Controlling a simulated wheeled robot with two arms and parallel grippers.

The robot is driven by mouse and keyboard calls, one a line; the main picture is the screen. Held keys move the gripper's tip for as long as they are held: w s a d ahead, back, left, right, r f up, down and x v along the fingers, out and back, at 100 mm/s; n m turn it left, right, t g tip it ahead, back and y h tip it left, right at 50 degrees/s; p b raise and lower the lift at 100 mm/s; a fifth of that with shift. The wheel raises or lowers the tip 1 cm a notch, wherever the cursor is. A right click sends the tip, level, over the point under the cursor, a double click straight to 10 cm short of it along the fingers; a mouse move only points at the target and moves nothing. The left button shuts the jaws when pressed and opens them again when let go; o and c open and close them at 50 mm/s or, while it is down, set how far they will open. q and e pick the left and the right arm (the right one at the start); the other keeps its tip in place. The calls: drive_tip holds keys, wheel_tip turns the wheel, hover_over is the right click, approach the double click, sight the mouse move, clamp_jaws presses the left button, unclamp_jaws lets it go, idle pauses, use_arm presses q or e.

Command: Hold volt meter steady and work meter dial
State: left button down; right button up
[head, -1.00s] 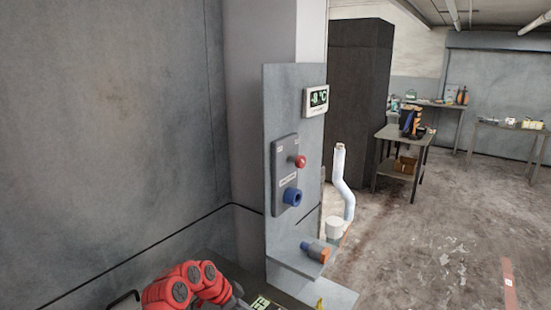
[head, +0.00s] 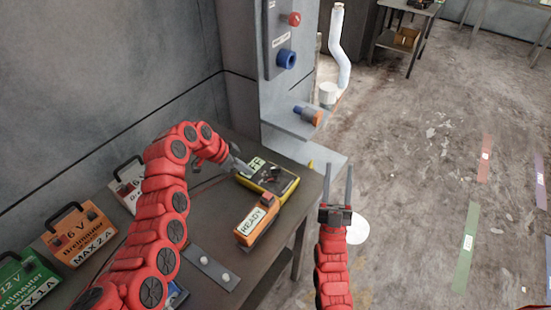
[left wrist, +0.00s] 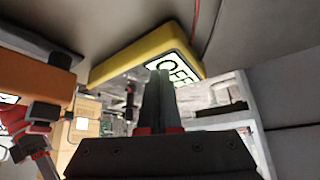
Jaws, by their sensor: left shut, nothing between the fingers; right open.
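The yellow volt meter (head: 280,186) lies on the dark table, with a pale display at its left end and a dark face. Its display reads OFF in the left wrist view, where the yellow body (left wrist: 140,52) shows behind the fingers. The dial is too small to make out clearly. My left gripper (head: 244,168) is shut and empty at the meter's display end; I cannot tell whether it touches. The shut fingers also show in the left wrist view (left wrist: 159,85). My right gripper (head: 337,182) is open and empty, right of the table edge.
An orange box labelled READY (head: 257,221) sits in front of the meter. Battery boxes, orange (head: 80,240), green (head: 28,280) and white (head: 128,183), line the table's left. A grey panel with red and blue knobs (head: 286,60) stands behind.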

drive_tip(key=w+a+f+n+g+y, duration=0.1)
drive_tip(key=w+a+n+g+y, duration=0.2)
drive_tip(key=w, duration=0.8)
drive_tip(key=w+a+f+n+g, duration=0.1)
drive_tip(key=w+a+n+g, duration=0.3)
drive_tip(key=w, duration=0.7)
drive_tip(key=w+a+f+n+g+y, duration=0.1)
drive_tip(key=w+a+n+g+y, duration=0.6)
drive_tip(key=a, duration=1)
wheel_tip(320, 180, up, 4)
drive_tip(key=n+g+h, duration=0.6)
drive_tip(key=g+h, duration=0.1)
drive_tip(key=g, duration=0.8)
hover_over(276, 168)
wheel_tip(276, 168, down, 11)
drive_tip(key=shift+w, duration=0.1)
